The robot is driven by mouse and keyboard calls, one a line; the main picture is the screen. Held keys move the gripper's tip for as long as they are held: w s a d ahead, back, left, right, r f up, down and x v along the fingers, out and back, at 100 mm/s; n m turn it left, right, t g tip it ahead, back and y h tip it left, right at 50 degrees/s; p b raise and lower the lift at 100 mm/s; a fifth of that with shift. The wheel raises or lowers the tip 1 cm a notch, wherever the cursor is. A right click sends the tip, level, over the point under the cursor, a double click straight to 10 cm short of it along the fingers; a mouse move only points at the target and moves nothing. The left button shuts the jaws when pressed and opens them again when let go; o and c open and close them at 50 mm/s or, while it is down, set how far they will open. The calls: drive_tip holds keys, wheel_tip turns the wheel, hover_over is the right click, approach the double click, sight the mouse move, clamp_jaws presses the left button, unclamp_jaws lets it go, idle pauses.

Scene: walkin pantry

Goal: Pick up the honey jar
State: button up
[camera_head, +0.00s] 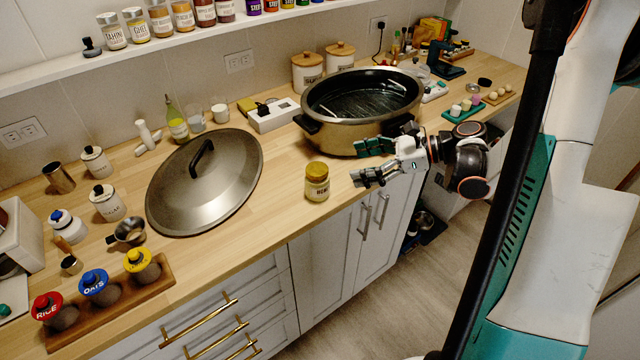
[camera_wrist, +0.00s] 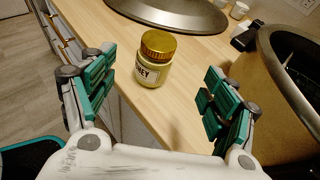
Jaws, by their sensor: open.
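The honey jar (camera_head: 317,184) is a small upright jar with a gold lid and a white label, standing near the front edge of the wooden counter. In the wrist view the honey jar (camera_wrist: 155,60) stands ahead of my gripper, between the lines of its two fingers, with part of the label showing "NEY". My gripper (camera_head: 362,163) is just right of the jar in the head view, over the counter edge. My gripper (camera_wrist: 160,100) is open and empty in the wrist view, its green-padded fingers wide apart and not touching the jar.
A large pot (camera_head: 350,132) stands right behind my gripper, close to its finger. A big metal lid (camera_head: 225,190) lies left of the jar. A rack of labelled jars (camera_head: 160,272) sits at the front left. Bare counter (camera_head: 270,215) lies around the jar.

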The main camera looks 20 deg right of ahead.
sight(326, 169)
drive_tip(key=shift+b+x, duration=1.75)
drive_tip(key=shift+x, duration=4.25)
drive_tip(key=shift+s+r, duration=0.15)
drive_tip(key=shift+s, duration=0.05)
drive_tip(key=c, duration=1.5)
drive_tip(key=shift+c, duration=0.2)
